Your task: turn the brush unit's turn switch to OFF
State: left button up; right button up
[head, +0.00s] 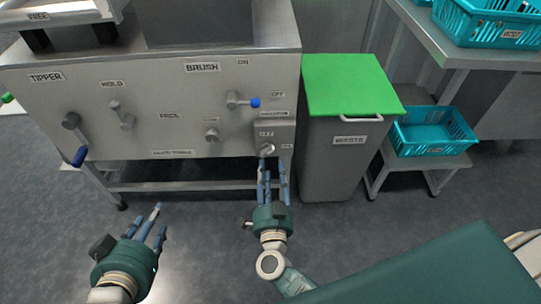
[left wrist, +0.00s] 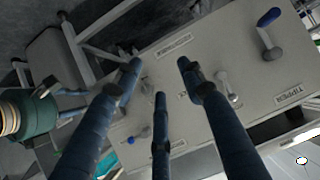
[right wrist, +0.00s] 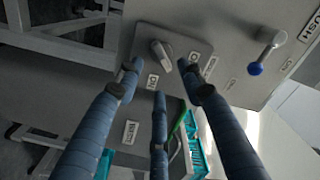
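The turn switch (head: 267,150) is a small pale knob on a grey plate (head: 285,131) at the panel's lower right, with OFF above it and ON to its right. In the right wrist view the knob (right wrist: 160,54) sits on its plate just beyond my fingertips; which label it points to is hard to tell. My right gripper (head: 273,166) is open just below and in front of the switch, its fingers spread and apparently apart from the knob. My left gripper (head: 151,222) is open and empty, low in front of the panel.
The brush lever (head: 241,102), with a blue knob, points right above the switch, towards another OFF label. Several other levers and knobs line the panel (head: 190,130). A green-lidded waste bin (head: 340,165) stands close to the right. Teal crates (head: 433,139) are farther right.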

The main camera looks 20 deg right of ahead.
aim_at(269, 154)
jog(key=b+x, duration=0.1)
jog(key=x, duration=0.4)
jog(key=shift+w, duration=0.35)
pick_arm(q)
jog(key=w+d+r+t+h, duration=0.1)
jog(key=w+r+t, duration=0.2)
jog(key=r, duration=0.3)
jog(key=shift+w+d+r+t, duration=0.3)
jog(key=shift+w+d+r, duration=0.05)
jog(key=shift+d, duration=0.05)
pick_arm(e)
jog(key=shift+w+d, duration=0.15)
jog(key=shift+w, duration=0.1)
jog(key=shift+c, duration=0.5)
grip_shut()
